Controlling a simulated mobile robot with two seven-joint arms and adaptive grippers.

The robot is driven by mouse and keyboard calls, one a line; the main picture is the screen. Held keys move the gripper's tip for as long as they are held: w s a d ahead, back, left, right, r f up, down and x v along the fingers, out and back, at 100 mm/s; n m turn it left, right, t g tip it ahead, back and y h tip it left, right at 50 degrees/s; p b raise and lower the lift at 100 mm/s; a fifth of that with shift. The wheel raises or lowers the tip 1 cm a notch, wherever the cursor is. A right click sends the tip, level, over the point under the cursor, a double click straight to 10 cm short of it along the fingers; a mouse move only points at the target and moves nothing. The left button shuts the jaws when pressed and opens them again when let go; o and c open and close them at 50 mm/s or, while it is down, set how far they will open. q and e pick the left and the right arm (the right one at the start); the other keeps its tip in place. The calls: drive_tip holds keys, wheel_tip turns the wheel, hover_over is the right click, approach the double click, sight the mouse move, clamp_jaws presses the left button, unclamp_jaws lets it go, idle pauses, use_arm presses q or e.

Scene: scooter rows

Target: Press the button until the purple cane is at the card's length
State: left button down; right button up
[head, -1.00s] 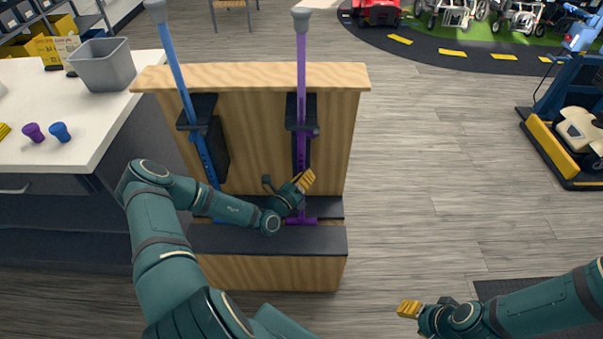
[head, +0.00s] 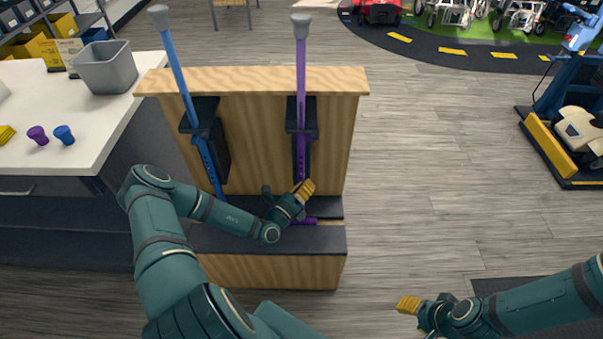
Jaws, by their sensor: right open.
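The purple cane (head: 301,70) stands upside down at the wooden stand (head: 250,78), grey tip up, passing through a black holder. Its purple handle (head: 308,221) shows low down, partly hidden by my gripper. The blue cane (head: 176,70) leans at the left holder, its lower end hidden by my arm. A pale card (head: 69,51) stands on the white table; its markings are too small to read. My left gripper (head: 303,189) is at the lower purple shaft; contact and its opening are unclear. The button cannot be made out. My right gripper (head: 408,305) is open and empty, lower right.
The white table (head: 95,150) at left bears a grey bin (head: 105,68), a purple piece (head: 38,135) and a blue piece (head: 64,134). A blue and yellow scooter (head: 572,125) stands at right. The floor right of the stand is clear.

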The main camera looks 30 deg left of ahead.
use_arm(q)
drive_tip(key=s+d, duration=0.1)
drive_tip(key=s+d+p, duration=0.1)
drive_tip(key=s, duration=0.1)
drive_tip(key=shift+p, duration=0.3)
idle(1.3)
drive_tip(key=s+d+r+m+g+h, duration=0.1)
drive_tip(key=s+d+m+g+h, duration=0.15)
drive_tip(key=d+m+h, duration=0.45)
drive_tip(key=s+d+r+m+g+h, duration=0.2)
drive_tip(key=d+m+g+h, duration=0.25)
drive_tip(key=d, duration=0.55)
drive_tip(key=s+d+f+m+g+y, duration=0.2)
drive_tip(key=s+d+m+g, duration=0.1)
drive_tip(key=s+m+g, duration=0.6)
drive_tip(key=s+d+f+m+g+y, duration=0.25)
drive_tip(key=s+m+g, duration=0.45)
drive_tip(key=m, duration=0.4)
drive_tip(key=w+a+r+m+t+y, duration=0.2)
drive_tip(key=w+r+m+t+y, duration=0.2)
drive_tip(key=m, duration=0.8)
drive_tip(key=shift+a+t+y, duration=0.3)
drive_tip(key=shift+t, duration=0.6)
